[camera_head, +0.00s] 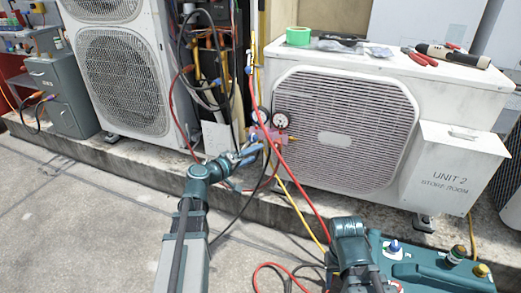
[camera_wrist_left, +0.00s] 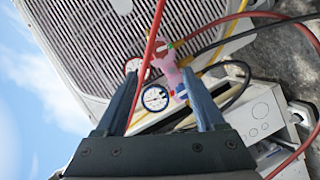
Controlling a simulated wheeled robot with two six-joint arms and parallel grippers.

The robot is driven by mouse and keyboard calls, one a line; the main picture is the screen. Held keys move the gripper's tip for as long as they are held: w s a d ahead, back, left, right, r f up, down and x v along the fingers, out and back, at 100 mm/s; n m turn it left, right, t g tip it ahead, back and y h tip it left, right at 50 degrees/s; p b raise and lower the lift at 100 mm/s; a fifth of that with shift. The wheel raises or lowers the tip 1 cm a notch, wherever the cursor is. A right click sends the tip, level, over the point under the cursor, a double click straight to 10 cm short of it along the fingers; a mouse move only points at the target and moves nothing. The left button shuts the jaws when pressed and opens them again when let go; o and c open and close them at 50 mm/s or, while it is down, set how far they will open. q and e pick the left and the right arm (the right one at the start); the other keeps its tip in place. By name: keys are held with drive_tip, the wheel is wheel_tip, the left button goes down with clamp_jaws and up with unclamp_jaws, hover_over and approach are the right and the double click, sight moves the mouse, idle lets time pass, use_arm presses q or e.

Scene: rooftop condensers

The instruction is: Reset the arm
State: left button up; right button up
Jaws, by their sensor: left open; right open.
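My left gripper (camera_head: 247,155) is open beside the pink gauge manifold (camera_head: 264,134), which hangs in front of the Unit 2 condenser. In the left wrist view the open fingers (camera_wrist_left: 161,80) spread on either side of the manifold (camera_wrist_left: 166,68) and a white-faced gauge (camera_wrist_left: 155,98). I cannot tell whether either finger touches it. A second gauge (camera_wrist_left: 133,66) is partly behind the left finger. My right arm shows at the bottom right of the head view, but I cannot make out its fingers.
Red, yellow and black hoses run down from the manifold. The Unit 2 condenser (camera_head: 345,135) carries green tape (camera_head: 298,36) and hand tools. A teal case (camera_head: 440,272) with coloured caps sits at the lower right. The concrete floor (camera_head: 85,225) at left is clear.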

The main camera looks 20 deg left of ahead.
use_arm(q)
drive_tip(key=shift+s+a, duration=0.15)
drive_tip(key=shift+s, duration=0.2)
drive_tip(key=s+d+f+m+g+p, duration=0.1)
drive_tip(key=s+d+m+g+p, duration=0.2)
drive_tip(key=d, duration=0.4)
drive_tip(key=s+d+f+m+g+h+p, duration=0.1)
drive_tip(key=s+d+m+g+p, duration=0.2)
drive_tip(key=d, duration=0.4)
drive_tip(key=s+d+f+m+g+p, duration=0.1)
drive_tip(key=s+d+m+g+p, duration=0.2)
drive_tip(key=d, duration=0.4)
drive_tip(key=s+d+r+m+g+y+p, duration=0.1)
drive_tip(key=s+d+m+g+y+p, duration=0.15)
drive_tip(key=s+g+y+p, duration=0.75)
drive_tip(key=s+r+t+h+p, duration=0.1)
drive_tip(key=s+r+t+p, duration=0.1)
drive_tip(key=r+p, duration=1.6)
drive_tip(key=s+a+r+t+p, duration=0.1)
drive_tip(key=s+r+t+p, duration=0.1)
drive_tip(key=r+p, duration=1.6)
wheel_tip(320, 180, up, 3)
drive_tip(key=shift+s+f+m+h, duration=0.1)
drive_tip(key=shift+s+m+h, duration=0.25)
drive_tip(key=shift+m+h, duration=0.1)
